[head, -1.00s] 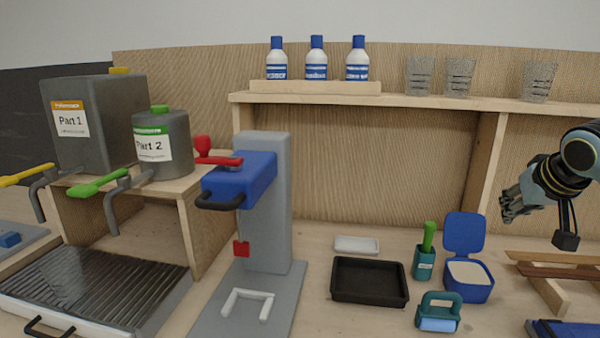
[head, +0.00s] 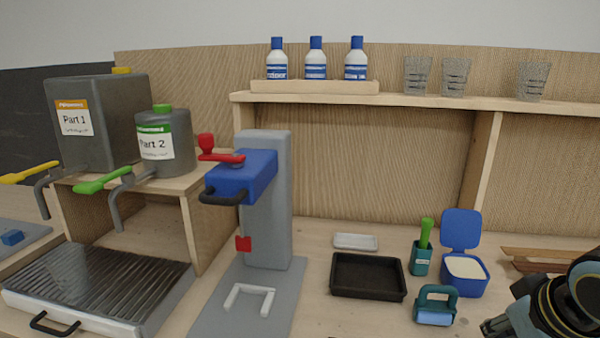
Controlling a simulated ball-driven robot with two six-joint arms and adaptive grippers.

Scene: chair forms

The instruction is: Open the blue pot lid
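The blue pot (head: 465,277) stands on the bench at the right, with pale contents showing inside. Its blue lid (head: 461,230) is raised upright at the back of the pot, so the pot is open. My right gripper (head: 492,327) is at the lower right, in front of and to the right of the pot and apart from it. Its fingers are partly cut off by the frame edge, and whether they are open or shut is unclear. My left gripper is not in view.
A teal roller (head: 435,305), a teal holder with a green handle (head: 421,255) and a black tray (head: 368,276) stand left of the pot. A blue and grey press (head: 265,200) is further left. Wooden slats (head: 530,258) lie to the right.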

